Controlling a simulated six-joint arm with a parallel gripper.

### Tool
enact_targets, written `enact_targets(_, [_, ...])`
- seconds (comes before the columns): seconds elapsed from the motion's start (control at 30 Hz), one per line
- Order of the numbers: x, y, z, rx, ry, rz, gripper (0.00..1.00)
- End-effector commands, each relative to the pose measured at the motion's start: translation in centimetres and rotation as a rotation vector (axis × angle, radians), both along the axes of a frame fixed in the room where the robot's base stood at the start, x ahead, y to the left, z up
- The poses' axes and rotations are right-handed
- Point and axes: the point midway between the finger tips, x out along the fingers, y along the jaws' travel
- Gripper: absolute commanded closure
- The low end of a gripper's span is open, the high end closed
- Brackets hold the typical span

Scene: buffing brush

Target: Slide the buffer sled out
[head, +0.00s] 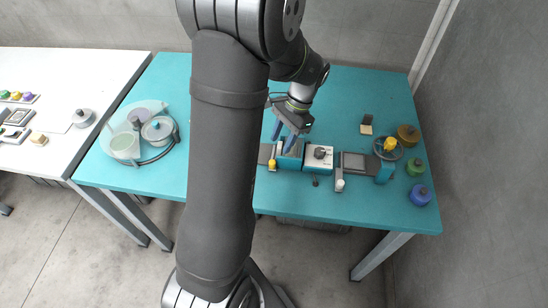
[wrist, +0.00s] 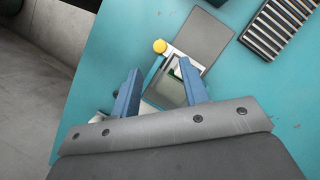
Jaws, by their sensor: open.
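A buffing device (head: 319,158) stands near the front edge of the teal table, with a teal block at its left, a white block with a dark knob in the middle and a dark flat plate to the right. I cannot tell for certain which part is the buffer sled. My gripper (head: 284,136) is above the device's left end, with its blue fingers pointing down. In the wrist view my gripper (wrist: 161,82) is open, with a grey framed part (wrist: 166,88) showing between and beyond the fingers. The fingers hide some of it, and contact is unclear. A yellow knob (wrist: 160,46) sits at its corner.
A wheel with a yellow hub (head: 388,148) stands at the device's right end. Brown, green and blue round pieces (head: 420,195) line the table's right edge. A round glass-like tray with pots (head: 140,132) is at the left. The back of the teal table (head: 360,90) is clear.

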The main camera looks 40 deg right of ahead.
Motion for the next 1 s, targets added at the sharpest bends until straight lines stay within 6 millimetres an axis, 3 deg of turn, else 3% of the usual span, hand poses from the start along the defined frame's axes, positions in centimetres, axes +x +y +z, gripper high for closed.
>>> enact_targets(0.2, [0.0,1.8,-4.2,0.004,0.003,0.001,0.59])
enact_targets(0.4, [0.0,2.7,-6.5,0.002,0.001,-0.001,0.59])
enact_targets(0.8, [0.0,3.0,-7.1,-0.001,0.0,-0.001,0.59])
enact_targets(1.0, [0.0,2.9,-7.1,-0.001,0.0,-0.001,0.98])
